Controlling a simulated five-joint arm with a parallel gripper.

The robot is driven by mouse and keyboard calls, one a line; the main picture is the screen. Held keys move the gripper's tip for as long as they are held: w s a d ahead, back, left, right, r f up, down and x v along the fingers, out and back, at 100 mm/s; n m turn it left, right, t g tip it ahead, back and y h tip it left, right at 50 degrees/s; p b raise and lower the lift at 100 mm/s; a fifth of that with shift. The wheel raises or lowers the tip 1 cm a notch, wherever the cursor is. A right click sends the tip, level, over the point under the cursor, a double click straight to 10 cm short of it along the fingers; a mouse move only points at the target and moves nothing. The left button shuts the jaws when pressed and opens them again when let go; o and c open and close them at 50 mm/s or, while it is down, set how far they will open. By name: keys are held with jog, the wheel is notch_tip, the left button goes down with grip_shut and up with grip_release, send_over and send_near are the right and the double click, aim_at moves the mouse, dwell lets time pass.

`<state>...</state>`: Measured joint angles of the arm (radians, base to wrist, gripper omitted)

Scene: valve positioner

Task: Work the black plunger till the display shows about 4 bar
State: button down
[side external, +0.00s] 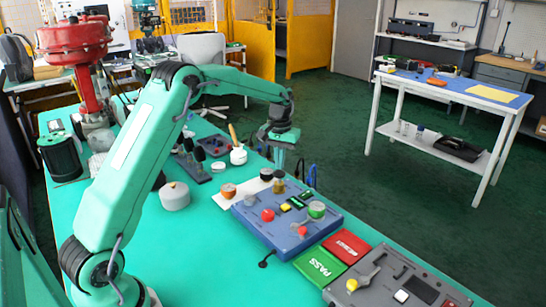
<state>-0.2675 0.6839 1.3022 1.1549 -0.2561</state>
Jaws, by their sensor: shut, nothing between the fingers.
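The blue positioner box (262,228) stands on the teal bench, with knobs and buttons on its top. A small black cap (266,174) at its far edge looks like the black plunger, though its shaft is hard to make out. The small display (285,207) glows green; its figures are too small to read. My gripper (281,164) points down above the box's far edge, close to the black cap and a brownish knob (279,185). It is shut and holds nothing. I cannot tell whether its tips touch the cap.
Red knobs (267,214) and a green-topped knob (316,210) stick up from the box. Green PASS (319,267) and red (347,246) plates and a grey panel (400,280) lie right of it. The bench's near middle is clear.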

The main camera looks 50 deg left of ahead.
aim_at(279, 172)
jog(key=shift+f, duration=0.25)
jog(key=shift+f, duration=1.55)
jog(key=shift+r, duration=1.8)
jog(key=shift+f, duration=0.1)
